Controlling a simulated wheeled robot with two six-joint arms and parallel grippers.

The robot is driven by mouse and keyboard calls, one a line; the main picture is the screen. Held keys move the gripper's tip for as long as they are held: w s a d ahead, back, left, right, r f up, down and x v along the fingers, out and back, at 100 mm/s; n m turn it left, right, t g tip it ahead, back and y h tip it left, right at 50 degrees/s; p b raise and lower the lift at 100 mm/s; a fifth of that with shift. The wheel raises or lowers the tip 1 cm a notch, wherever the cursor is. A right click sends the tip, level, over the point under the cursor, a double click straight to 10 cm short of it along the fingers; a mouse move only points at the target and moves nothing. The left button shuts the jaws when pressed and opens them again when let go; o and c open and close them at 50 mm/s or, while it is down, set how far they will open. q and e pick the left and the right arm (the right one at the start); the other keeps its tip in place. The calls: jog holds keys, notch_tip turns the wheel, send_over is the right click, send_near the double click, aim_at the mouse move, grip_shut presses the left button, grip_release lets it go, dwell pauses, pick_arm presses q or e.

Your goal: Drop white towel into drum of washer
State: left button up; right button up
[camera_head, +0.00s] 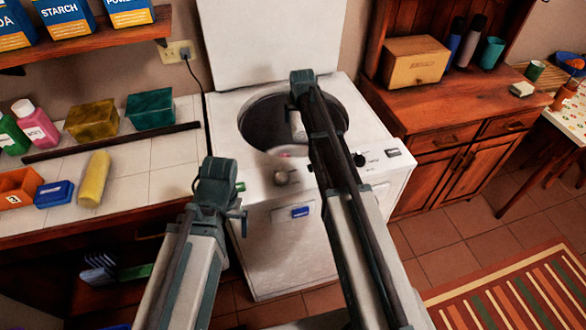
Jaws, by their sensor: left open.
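The white top-loading washer (372,135) stands in the middle with its lid (268,40) raised. Its round drum opening (262,125) is dark inside, and my right arm covers part of it. My right arm reaches over the washer and bends down at the drum. A small pale, pinkish patch shows at the near rim, too unclear to name, and my right gripper's jaws cannot be made out. My left gripper (240,214) is open at the washer's front left corner, mostly hidden behind its own arm. I cannot make out a white towel.
A tiled counter (170,150) on the left holds bottles, boxes, a yellow sponge-like item (93,178) and an orange bin (18,187). A wooden cabinet (455,120) stands right of the washer. The tiled floor at right is open around a striped rug (515,290).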

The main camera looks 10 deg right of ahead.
jog(key=shift+f, duration=0.55)
pick_arm(q)
jog(key=shift+f, duration=0.5)
pick_arm(e)
jog(key=shift+r, duration=0.1)
jog(key=o, duration=1.3)
pick_arm(q)
jog(key=shift+r, duration=0.15)
pick_arm(e)
jog(key=shift+r, duration=0.1)
pick_arm(q)
notch_tip(320, 180, up, 12)
jog(key=p, duration=1.2)
jog(key=shift+r, duration=0.25)
pick_arm(e)
jog(key=v, duration=1.3)
jog(key=shift+s+r, duration=0.15)
jog(key=shift+r, duration=0.1)
pick_arm(q)
jog(key=shift+f, duration=0.15)
pick_arm(e)
jog(key=shift+f, duration=0.15)
pick_arm(q)
notch_tip(320, 180, down, 12)
jog(key=b, duration=1.2)
jog(key=shift+f, duration=0.1)
pick_arm(e)
jog(key=x, duration=1.3)
jog(key=shift+f, duration=0.1)
